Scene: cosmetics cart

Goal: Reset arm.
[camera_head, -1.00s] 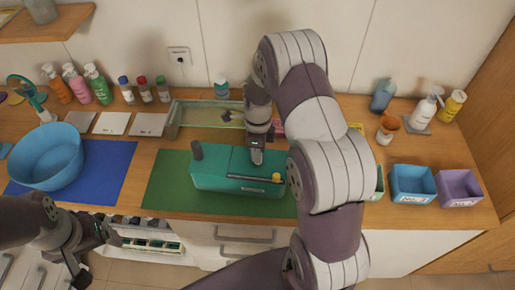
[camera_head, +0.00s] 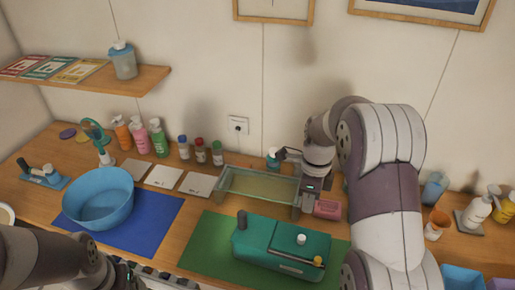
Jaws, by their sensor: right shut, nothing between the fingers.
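My right arm (camera_head: 383,210) reaches in from the lower right and bends over the counter. My right gripper (camera_head: 307,200) is shut and empty, pointing down at the right end of the shallow glass-like tray (camera_head: 258,187), beside a pink block (camera_head: 327,209). I cannot tell whether it touches either. The teal box (camera_head: 265,245), with a white knob and a yellow ball on top, stands on the green mat (camera_head: 200,240), in front of my right gripper.
A blue basin (camera_head: 99,200) stands on a blue mat (camera_head: 160,222) at left. White tiles (camera_head: 163,176) and several bottles (camera_head: 160,139) line the back. An orange cup (camera_head: 436,225), pump bottles (camera_head: 478,210) and a blue bin (camera_head: 462,278) are right of my arm. A wall shelf (camera_head: 100,85) is upper left.

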